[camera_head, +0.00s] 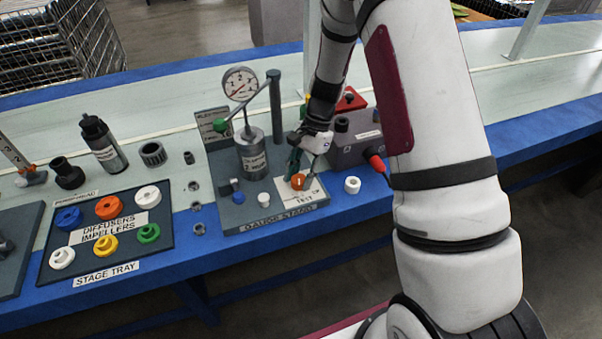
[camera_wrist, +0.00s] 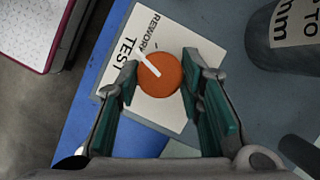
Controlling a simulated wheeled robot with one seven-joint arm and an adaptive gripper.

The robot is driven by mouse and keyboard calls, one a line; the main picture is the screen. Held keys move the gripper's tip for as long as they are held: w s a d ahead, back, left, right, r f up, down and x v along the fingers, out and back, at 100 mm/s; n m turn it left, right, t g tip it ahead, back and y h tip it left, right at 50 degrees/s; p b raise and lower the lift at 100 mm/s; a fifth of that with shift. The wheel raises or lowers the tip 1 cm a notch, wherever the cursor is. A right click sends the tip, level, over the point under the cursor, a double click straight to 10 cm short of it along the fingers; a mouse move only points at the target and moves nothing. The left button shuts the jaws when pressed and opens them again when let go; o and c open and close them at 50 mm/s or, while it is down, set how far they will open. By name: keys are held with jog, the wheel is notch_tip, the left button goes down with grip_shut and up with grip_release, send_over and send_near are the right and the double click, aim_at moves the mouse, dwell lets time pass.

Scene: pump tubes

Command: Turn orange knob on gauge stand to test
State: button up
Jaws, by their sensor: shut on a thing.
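The orange knob (camera_head: 298,181) sits on a white label plate at the front right of the gauge stand (camera_head: 262,222). In the wrist view, the knob (camera_wrist: 160,77) lies between the green-padded fingertips of my gripper (camera_wrist: 160,68), which is shut on it. Its white pointer mark slants up and left, toward the printed words TEST and REWORK, ending close to the end of TEST. In the head view, my gripper (camera_head: 301,170) reaches down onto the knob and partly hides it. The pressure gauge (camera_head: 240,83) stands at the back of the stand.
A grey cylinder (camera_head: 253,158) and lever arm stand behind the knob. A white ring (camera_head: 352,185) lies beside the stand. The stage tray (camera_head: 105,262) with coloured rings is at left.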

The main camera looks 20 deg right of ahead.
jog(key=shift+n+g+h+p, duration=0.3)
jog(key=shift+n+g+h, duration=0.15)
jog(key=shift+n, duration=1.15)
jog(key=shift+w, duration=0.1)
jog(key=o, duration=1.2)
jog(key=shift+c, duration=0.2)
jog(key=v, duration=1.2)
jog(key=shift+w+f, duration=0.1)
